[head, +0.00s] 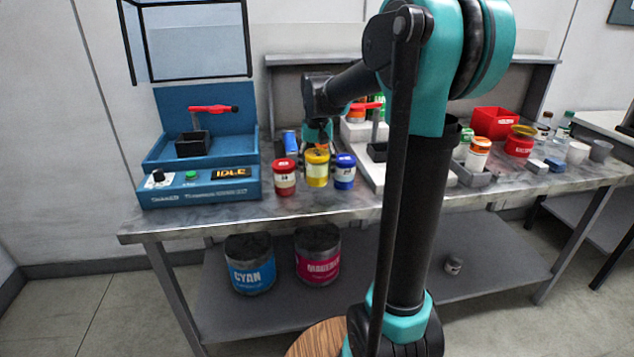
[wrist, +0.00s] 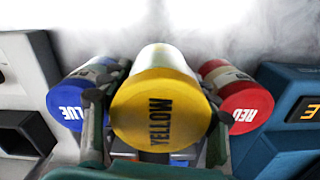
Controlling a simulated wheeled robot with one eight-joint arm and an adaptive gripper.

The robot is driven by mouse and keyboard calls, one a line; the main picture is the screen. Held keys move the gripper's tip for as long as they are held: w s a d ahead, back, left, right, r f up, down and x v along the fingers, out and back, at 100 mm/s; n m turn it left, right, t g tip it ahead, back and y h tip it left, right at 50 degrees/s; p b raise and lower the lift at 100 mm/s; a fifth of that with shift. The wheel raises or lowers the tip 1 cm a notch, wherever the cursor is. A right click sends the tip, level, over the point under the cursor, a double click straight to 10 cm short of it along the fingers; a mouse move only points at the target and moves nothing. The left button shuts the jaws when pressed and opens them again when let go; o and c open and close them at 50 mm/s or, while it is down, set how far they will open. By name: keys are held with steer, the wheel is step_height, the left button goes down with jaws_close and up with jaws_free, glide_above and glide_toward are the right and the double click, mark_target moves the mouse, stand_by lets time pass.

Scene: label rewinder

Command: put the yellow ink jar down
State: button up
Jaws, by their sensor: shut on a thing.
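The yellow ink jar (head: 317,169) is between the red jar (head: 285,177) and the blue jar (head: 345,171) near the front edge of the table (head: 220,215). In the wrist view its yellow lid (wrist: 158,108) reads YELLOW and faces the camera. My gripper (wrist: 158,120) is shut on the yellow jar, one finger on each side. The red jar (wrist: 242,98) and the blue jar (wrist: 80,95) flank it closely. In the head view my gripper is partly hidden behind the jar. Whether the jar's base touches the table is hard to tell.
A blue machine (head: 205,180) with an IDLE display stands on the left. A pale machine (head: 362,150) stands on the right, partly behind my arm. A red bin (head: 494,122) and several containers are farther right. Cyan (head: 250,265) and magenta (head: 318,258) cans sit on the lower shelf.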

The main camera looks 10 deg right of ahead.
mark_target(317, 182)
steer(key=shift+f, duration=2.05)
steer(key=shift+f, duration=0.1)
steer(key=o, duration=1.2)
